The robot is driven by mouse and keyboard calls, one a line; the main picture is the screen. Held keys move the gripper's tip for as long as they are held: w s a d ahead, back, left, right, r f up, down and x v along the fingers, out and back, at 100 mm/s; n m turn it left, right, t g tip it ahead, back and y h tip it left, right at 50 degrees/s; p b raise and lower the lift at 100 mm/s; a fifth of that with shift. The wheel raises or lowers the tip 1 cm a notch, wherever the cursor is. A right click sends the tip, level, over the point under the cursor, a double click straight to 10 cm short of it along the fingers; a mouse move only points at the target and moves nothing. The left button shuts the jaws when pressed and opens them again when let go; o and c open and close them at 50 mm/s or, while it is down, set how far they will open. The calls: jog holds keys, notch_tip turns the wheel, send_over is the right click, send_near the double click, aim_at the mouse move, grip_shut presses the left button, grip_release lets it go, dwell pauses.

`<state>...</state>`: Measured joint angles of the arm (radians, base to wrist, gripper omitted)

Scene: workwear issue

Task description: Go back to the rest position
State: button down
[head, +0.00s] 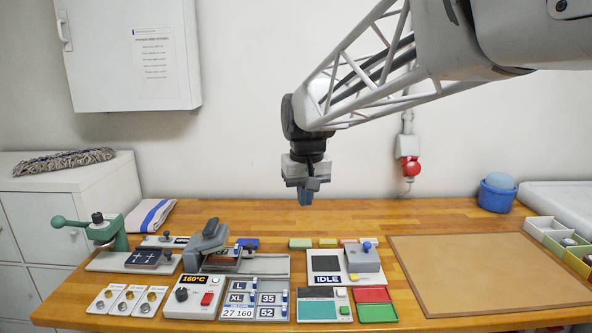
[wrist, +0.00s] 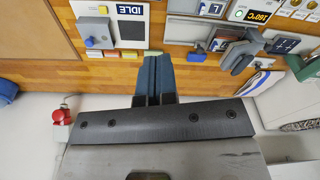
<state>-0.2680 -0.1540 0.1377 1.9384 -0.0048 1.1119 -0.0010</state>
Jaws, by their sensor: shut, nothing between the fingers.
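My gripper (head: 305,198) hangs pointing down above the back part of the wooden table (head: 440,215), high over the bench and in front of the white wall. Its blue fingers are together with nothing between them. They also show in the wrist view (wrist: 155,68), closed side by side. No held object shows in either view.
Below stand the grey device reading IDLE (head: 345,265) with a blue knob, the heat press (head: 205,245), the 160°C control box (head: 195,297) and the green hand press (head: 105,235). A brown board (head: 485,270) lies bare at right. A blue tub (head: 496,197) stands behind it.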

jog(key=s+d+f+m, duration=0.1)
jog(key=s+d+f, duration=0.2)
jog(key=s, duration=0.7)
jog(key=s+d+f+m+t, duration=0.1)
jog(key=s+d+f, duration=0.3)
jog(key=s+d, duration=0.4)
jog(key=s+d+f+m, duration=0.1)
jog(key=s+d+f, duration=0.3)
jog(key=s, duration=0.7)
jog(key=shift+s+d, duration=0.35)
jog(key=shift+d, duration=0.45)
jog(key=shift+w, duration=0.1)
